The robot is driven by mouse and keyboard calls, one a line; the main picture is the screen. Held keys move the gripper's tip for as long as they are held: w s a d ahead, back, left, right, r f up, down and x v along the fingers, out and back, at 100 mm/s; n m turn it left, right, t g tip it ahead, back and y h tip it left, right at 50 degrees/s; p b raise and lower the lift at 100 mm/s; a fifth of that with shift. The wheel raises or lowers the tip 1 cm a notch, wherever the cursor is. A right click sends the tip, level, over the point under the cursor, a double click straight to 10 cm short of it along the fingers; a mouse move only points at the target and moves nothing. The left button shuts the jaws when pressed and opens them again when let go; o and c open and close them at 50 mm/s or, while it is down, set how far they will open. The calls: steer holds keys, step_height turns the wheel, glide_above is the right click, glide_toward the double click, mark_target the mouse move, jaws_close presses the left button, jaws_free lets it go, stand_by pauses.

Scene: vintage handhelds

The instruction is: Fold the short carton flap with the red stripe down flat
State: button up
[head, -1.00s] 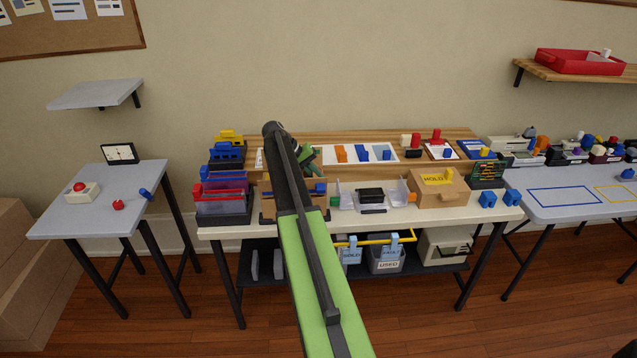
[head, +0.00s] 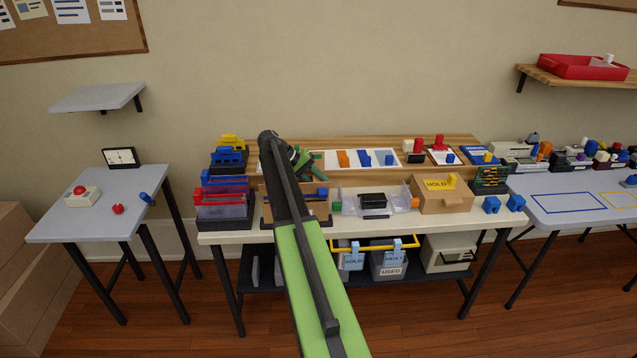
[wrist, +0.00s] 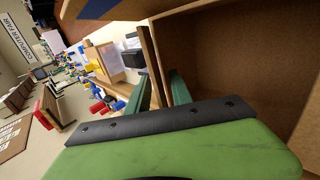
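The brown carton (head: 318,207) stands on the front of the middle bench, partly hidden behind my arm in the head view. In the wrist view its open inside (wrist: 235,60) fills the right side. A flap with a blue stripe (wrist: 102,9) shows at the top of the wrist view. I cannot make out the red-striped flap in either view. My gripper (wrist: 160,92) has its two green fingers apart, one on each side of a thin brown carton panel (wrist: 153,62). Whether they touch it is unclear.
A cardboard box labelled HOLD (head: 427,202) stands right of the carton, past a clear tray (head: 347,203). A rack with coloured handles (head: 223,212) stands close on the left. A lower shelf holds bins (head: 388,265). The floor in front is clear.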

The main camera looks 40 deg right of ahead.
steer(key=shift+r, duration=0.1)
steer(key=p+v, duration=1.2)
steer(key=v, duration=0.5)
steer(key=shift+w+a, duration=0.1)
steer(key=shift+a, duration=0.05)
